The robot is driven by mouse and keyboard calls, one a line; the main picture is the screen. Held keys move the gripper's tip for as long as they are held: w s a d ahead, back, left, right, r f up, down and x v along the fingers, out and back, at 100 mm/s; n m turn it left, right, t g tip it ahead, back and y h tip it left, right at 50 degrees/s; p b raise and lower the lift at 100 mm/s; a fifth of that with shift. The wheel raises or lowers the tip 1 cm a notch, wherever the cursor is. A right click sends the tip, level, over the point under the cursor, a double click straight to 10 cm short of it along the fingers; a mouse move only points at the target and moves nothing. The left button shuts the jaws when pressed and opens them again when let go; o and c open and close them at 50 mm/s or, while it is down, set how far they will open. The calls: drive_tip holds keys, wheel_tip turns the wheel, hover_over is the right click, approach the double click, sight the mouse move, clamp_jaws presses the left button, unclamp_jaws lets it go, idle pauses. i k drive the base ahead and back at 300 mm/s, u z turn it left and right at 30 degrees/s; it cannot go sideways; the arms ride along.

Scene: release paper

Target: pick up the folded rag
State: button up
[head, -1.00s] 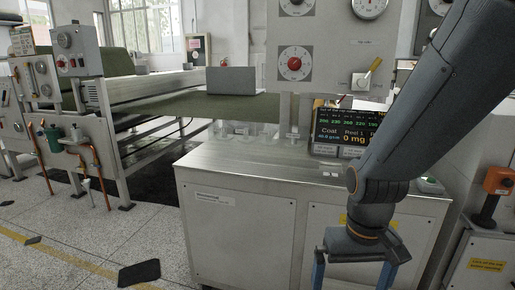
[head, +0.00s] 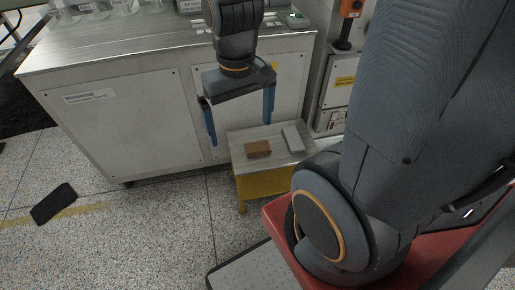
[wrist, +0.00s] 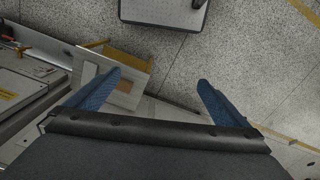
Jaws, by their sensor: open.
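A low stand (head: 243,139) with a pale top and yellow sides carries two small things. One is a brown block-like thing (head: 258,149); the other is a flat, pale grey thing (head: 293,139) to its right. I cannot tell for sure which is the folded rag. My gripper (head: 240,130) is open and empty, its blue fingers pointing down. In the head view it appears above and behind the stand, apart from both things. In the wrist view the stand (wrist: 122,97) lies left of and partly behind the left finger of my gripper (wrist: 160,79).
A grey metal cabinet (head: 120,125) stands behind the stand, with glassware on top. An orange-topped control post (head: 348,22) is at its right. A dark flat piece (head: 54,203) lies on the speckled floor at left. The floor left of the stand is mostly clear.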

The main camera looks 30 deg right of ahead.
sight(253, 149)
drive_tip(key=u, duration=1.4)
drive_tip(key=i, duration=0.65)
drive_tip(key=z, duration=3.6)
